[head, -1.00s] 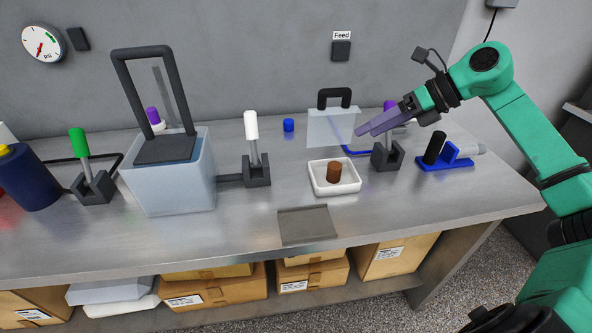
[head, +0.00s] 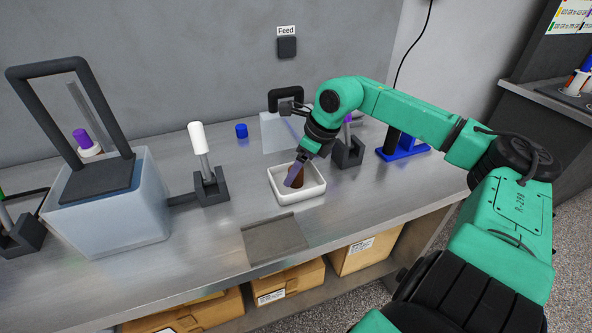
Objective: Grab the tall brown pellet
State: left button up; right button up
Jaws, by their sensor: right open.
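The brown pellet (head: 299,180) stands in a small white tray (head: 288,198) on the metal bench. The fingers are open and partly hide the pellet. I cannot tell whether they touch it or stand on both sides of it. My left gripper is out of view.
A clear box with a dark handle (head: 107,205) stands at the left. A white-topped lever (head: 204,160) is left of the tray. A blue pellet (head: 241,130) lies behind. A grey plate (head: 275,238) lies in front. Another lever block (head: 348,151) and a blue stand (head: 403,151) are right.

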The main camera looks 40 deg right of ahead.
jog(key=shift+w+f, duration=0.2)
jog(key=shift+f, duration=0.25)
grip_shut()
jog(key=shift+r, duration=0.1)
